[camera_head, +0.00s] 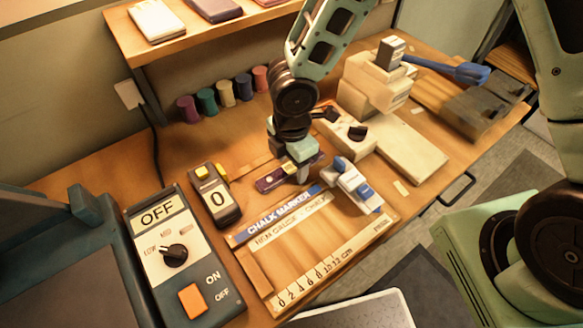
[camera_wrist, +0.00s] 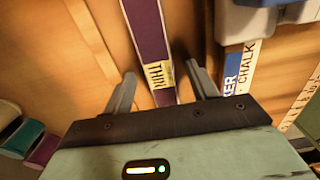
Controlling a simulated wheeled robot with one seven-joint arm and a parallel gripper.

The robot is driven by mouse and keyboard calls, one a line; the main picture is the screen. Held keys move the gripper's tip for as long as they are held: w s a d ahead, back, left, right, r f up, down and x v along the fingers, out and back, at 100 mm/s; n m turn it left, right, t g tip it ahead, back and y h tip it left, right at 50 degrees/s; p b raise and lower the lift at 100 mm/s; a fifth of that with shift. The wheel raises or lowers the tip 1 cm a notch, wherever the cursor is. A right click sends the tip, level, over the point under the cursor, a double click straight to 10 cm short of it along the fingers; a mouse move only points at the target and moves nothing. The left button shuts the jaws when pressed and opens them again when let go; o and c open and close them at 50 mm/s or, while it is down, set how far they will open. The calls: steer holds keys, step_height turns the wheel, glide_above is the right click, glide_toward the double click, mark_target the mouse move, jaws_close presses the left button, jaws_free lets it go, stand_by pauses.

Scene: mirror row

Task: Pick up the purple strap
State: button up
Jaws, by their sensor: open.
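The purple strap (camera_wrist: 147,30) is a long flat purple piece with a pale printed label near its end. In the wrist view it runs from the top down between my gripper's two open fingers (camera_wrist: 162,92), apart from both. In the head view the strap (camera_head: 270,181) lies on the wooden bench beside the chalk marker board. My gripper (camera_head: 301,175) is over its right part and hides some of it.
A blue-and-white device (camera_head: 355,188) stands close to the right of my gripper. A counter showing 0 (camera_head: 215,198) and a switch box (camera_head: 178,262) stand to the left. Several coloured spools (camera_head: 226,92) line the back. A ruler board (camera_head: 318,272) lies in front.

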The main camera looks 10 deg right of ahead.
steer(key=c, duration=1.2)
steer(key=shift+o, duration=0.2)
